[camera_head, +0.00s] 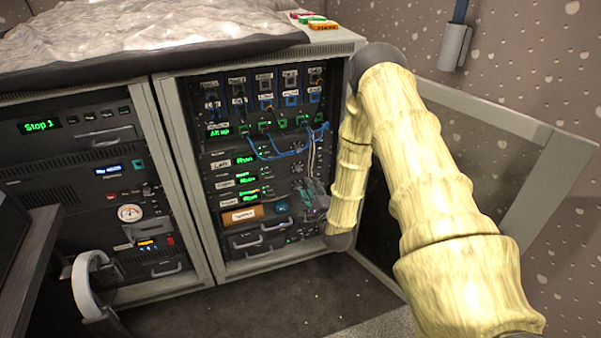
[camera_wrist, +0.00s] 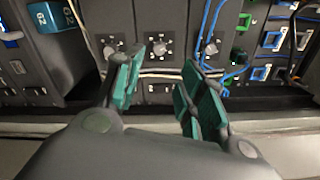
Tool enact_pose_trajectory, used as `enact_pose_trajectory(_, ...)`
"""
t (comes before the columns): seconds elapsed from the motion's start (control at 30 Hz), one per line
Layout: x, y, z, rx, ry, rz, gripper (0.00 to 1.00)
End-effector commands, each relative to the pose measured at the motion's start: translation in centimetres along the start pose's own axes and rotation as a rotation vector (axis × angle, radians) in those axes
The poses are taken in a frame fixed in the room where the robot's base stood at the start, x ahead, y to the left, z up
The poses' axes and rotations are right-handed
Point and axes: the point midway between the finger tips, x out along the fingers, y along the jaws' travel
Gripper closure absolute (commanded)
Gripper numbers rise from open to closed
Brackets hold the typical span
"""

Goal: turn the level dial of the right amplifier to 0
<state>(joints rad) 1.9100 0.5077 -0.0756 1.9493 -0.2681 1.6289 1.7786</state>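The rack holds three stacked amplifier units with green displays in the head view. The top one (camera_head: 230,162) is labelled Left; the labels of the middle one (camera_head: 232,180) and the lowest one (camera_head: 234,196) are too small to read surely. The wrist view is turned sideways and shows three dials in a row: left dial (camera_wrist: 108,49), middle dial (camera_wrist: 160,46) and right dial (camera_wrist: 212,48). Their pointer settings are unclear. My gripper (camera_wrist: 164,62) is open and empty, its teal fingers apart, with the middle dial showing between the tips. It also shows beside the rack (camera_head: 314,196).
Blue cables (camera_head: 285,152) hang across the rack above the amplifiers and pass near my right finger in the wrist view. An orange-brown panel (camera_head: 242,214) and a teal block (camera_head: 281,206) sit below. The open cabinet door (camera_head: 540,185) stands at the right.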

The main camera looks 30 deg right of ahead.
Motion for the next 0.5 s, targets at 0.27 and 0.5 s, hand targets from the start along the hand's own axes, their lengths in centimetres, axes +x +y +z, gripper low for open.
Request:
enact_pose_trajectory(0.27,4.3,0.1,0.1,-0.003,-0.002,0.0,0.6)
enact_pose_trajectory(0.5,7.8,0.2,0.1,-0.003,-0.002,0.001,0.6)
